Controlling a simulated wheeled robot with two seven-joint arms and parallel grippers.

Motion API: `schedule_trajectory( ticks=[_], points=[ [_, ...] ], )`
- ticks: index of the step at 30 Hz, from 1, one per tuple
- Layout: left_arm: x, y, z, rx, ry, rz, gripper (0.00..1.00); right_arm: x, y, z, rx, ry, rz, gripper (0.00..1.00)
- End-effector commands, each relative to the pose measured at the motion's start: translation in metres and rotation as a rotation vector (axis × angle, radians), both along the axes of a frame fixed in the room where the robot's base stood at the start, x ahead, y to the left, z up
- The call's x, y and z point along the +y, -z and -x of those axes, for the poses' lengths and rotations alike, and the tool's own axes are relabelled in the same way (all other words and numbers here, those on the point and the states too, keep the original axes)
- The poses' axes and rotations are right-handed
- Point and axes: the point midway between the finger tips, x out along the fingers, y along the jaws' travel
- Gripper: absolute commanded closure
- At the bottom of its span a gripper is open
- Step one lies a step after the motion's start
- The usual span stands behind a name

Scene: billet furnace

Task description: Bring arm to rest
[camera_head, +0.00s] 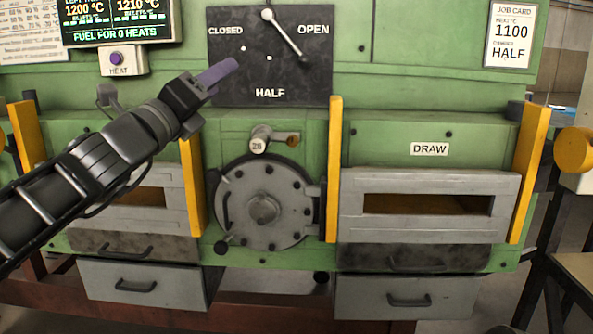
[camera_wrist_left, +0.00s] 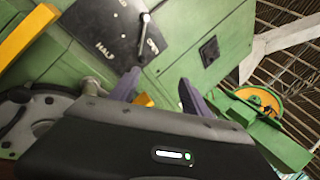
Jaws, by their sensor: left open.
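The plate is marked CLOSED, OPEN and HALF. The lever also shows in the left wrist view (camera_wrist_left: 143,36), beyond the fingers. My right gripper is in neither view.
A round grey door (camera_head: 263,205) with a small handle (camera_head: 260,140) above it sits below the gripper. Yellow posts (camera_head: 334,170) stick out of the furnace. The DRAW hatch (camera_head: 430,230) is at right. A HEAT button (camera_head: 117,59) sits under the display; a job card (camera_head: 510,35) reads 1100, HALF.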

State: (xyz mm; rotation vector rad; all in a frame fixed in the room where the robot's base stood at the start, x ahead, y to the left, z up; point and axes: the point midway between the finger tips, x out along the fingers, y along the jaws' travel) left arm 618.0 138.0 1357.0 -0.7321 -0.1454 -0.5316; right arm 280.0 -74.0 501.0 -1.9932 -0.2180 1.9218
Motion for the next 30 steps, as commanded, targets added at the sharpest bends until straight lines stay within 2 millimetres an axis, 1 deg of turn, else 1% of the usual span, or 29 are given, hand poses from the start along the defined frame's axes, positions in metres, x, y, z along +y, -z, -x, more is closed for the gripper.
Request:
schedule_trajectory(
  ticks=[6,8,10,11,14,15,17,18,20,23,24,26,27,29,30],
  points=[
    [0.004,0.005,-0.004,-0.046,-0.068,-0.150,0.45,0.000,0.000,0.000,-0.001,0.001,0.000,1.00],
    [0.004,0.010,-0.005,-0.059,-0.095,-0.218,0.45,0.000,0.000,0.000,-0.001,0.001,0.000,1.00],
    [0.004,0.021,-0.009,-0.071,-0.128,-0.317,0.45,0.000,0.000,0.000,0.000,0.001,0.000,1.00],
    [0.004,0.027,-0.010,-0.076,-0.144,-0.369,0.45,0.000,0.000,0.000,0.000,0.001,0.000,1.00],
    [0.004,0.055,-0.018,-0.090,-0.193,-0.568,0.45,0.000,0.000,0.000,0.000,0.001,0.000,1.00],
    [0.003,0.069,-0.022,-0.091,-0.208,-0.646,0.45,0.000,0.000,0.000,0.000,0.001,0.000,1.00],
    [0.003,0.091,-0.028,-0.093,-0.224,-0.765,0.45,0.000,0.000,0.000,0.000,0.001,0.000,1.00],
    [0.003,0.108,-0.033,-0.091,-0.231,-0.846,0.45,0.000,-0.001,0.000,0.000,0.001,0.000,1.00],
    [0.002,0.135,-0.040,-0.091,-0.236,-0.976,0.45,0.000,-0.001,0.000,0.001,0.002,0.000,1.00],
    [0.002,0.191,-0.051,-0.092,-0.225,-1.222,0.45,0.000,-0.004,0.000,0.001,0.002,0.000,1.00],
    [0.002,0.220,-0.055,-0.094,-0.206,-1.340,0.45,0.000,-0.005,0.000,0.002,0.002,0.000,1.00],
    [0.002,0.268,-0.059,-0.106,-0.164,-1.532,0.45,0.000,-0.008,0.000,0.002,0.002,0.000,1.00],
    [0.002,0.301,-0.059,-0.122,-0.124,-1.663,0.45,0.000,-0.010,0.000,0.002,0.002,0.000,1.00],
    [0.002,0.351,-0.057,-0.157,-0.048,-1.853,0.45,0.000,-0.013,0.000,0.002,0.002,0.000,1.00],
    [0.001,0.385,-0.053,-0.189,0.013,-1.972,0.45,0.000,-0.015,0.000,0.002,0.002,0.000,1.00]
  ],
)
